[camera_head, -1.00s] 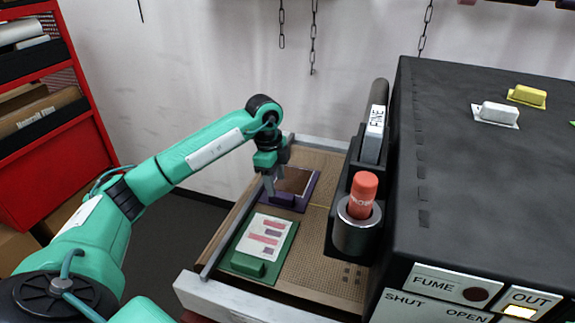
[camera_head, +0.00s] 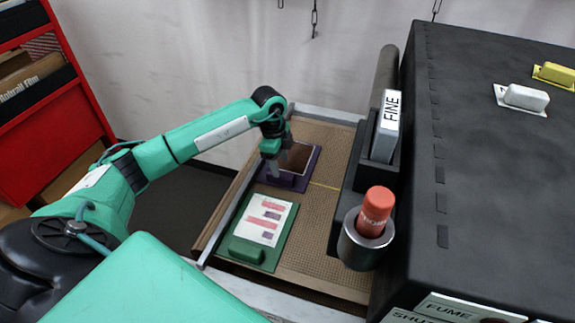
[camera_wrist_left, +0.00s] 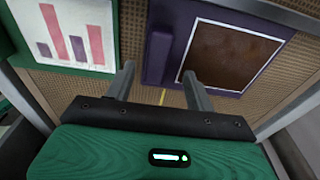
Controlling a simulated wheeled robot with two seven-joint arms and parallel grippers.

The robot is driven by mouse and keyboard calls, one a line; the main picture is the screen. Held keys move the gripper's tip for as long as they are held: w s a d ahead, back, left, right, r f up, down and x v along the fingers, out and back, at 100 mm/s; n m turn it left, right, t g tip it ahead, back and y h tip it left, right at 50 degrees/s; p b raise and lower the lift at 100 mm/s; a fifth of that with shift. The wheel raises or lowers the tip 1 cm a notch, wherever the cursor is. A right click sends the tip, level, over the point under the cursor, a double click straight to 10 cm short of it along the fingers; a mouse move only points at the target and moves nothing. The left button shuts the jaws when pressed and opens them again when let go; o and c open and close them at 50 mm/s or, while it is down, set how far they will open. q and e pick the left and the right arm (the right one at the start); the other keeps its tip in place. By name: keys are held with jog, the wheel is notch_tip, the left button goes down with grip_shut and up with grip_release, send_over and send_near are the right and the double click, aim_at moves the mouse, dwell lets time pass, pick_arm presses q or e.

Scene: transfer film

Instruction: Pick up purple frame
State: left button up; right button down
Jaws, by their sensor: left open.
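The purple frame (camera_head: 290,183) lies on the perforated tray, with a brown panel inside a pale border. It also shows in the left wrist view (camera_wrist_left: 174,30), with a raised purple handle (camera_wrist_left: 157,57) on its near-left side. My left gripper (camera_head: 271,170) is at the left side of the frame. In the left wrist view its two fingers (camera_wrist_left: 159,85) are spread apart, one on each side of the handle in the picture. Nothing is held between them. Whether the fingers touch the handle or hover above it cannot be told. My right gripper is not in view.
A green frame (camera_head: 286,243) with a bar-chart sheet lies nearer on the tray (camera_head: 325,200). A metal cup (camera_head: 360,254) with a red cylinder (camera_head: 376,207) and a FINE block (camera_head: 386,127) stand right, beside the large black box (camera_head: 490,180). A red shelf (camera_head: 75,110) stands left.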

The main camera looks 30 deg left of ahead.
aim_at(281, 174)
pick_arm(q)
jog(key=shift+s+d+f+p, duration=0.1)
jog(key=shift+s+f+p, duration=0.05)
jog(key=shift+f+p, duration=0.2)
jog(key=f, duration=0.1)
jog(key=f+p, duration=0.1)
jog(key=f, duration=0.1)
jog(key=shift+d+f, duration=0.2)
jog(key=shift+f, duration=0.5)
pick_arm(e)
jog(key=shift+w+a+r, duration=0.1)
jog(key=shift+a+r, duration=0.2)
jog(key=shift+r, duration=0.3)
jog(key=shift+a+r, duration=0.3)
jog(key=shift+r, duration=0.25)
pick_arm(q)
jog(key=shift+f, duration=0.15)
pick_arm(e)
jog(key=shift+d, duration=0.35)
pick_arm(q)
jog(key=c, duration=1.1)
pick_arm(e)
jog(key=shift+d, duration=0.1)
